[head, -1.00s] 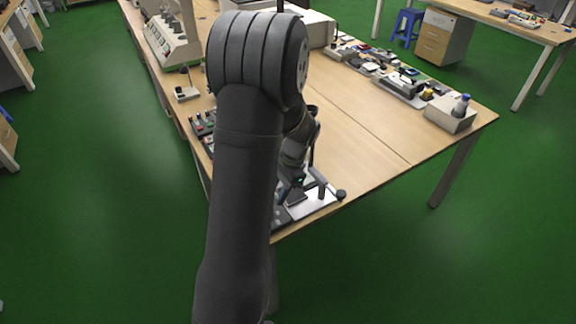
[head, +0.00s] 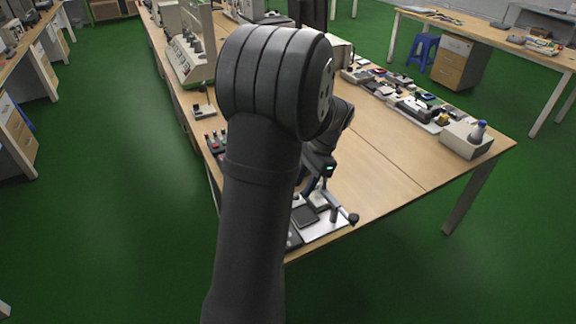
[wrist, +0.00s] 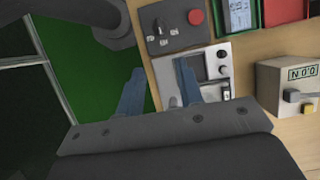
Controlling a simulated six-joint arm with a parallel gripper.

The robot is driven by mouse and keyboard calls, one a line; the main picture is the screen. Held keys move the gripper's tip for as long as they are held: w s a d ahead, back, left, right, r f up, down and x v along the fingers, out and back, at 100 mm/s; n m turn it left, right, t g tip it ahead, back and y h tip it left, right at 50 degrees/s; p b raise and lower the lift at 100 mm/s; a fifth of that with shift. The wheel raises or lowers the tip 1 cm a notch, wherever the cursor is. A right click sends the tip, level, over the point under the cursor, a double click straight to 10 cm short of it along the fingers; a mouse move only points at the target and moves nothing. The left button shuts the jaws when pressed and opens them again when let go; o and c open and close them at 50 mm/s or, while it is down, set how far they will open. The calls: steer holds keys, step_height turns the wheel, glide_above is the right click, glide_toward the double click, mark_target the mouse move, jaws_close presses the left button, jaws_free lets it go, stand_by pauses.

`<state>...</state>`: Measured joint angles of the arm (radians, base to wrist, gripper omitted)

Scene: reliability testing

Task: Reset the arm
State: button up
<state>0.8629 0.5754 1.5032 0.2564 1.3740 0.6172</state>
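My gripper (wrist: 159,68) is open and empty in the wrist view, its two blue-grey fingers apart with green floor and the edge of a silver panel between and around them. In the head view my own dark arm rises in front of the table and hides part of it. My wrist, with a small cyan light, is above the near end of the table, over a silver plate (head: 336,226) with a dark square pad. The fingertips are hard to make out there.
The wrist view shows a grey control box (wrist: 168,38) with a red button, a silver panel (wrist: 208,70) and a beige box (wrist: 286,75) with a display and levers. In the head view, instruments line the table's left and right sides; the wooden middle (head: 385,185) is clear.

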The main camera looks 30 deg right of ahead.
steer(key=shift+a+f, duration=0.1)
steer(key=shift+f, duration=0.05)
steer(key=x, duration=1.7)
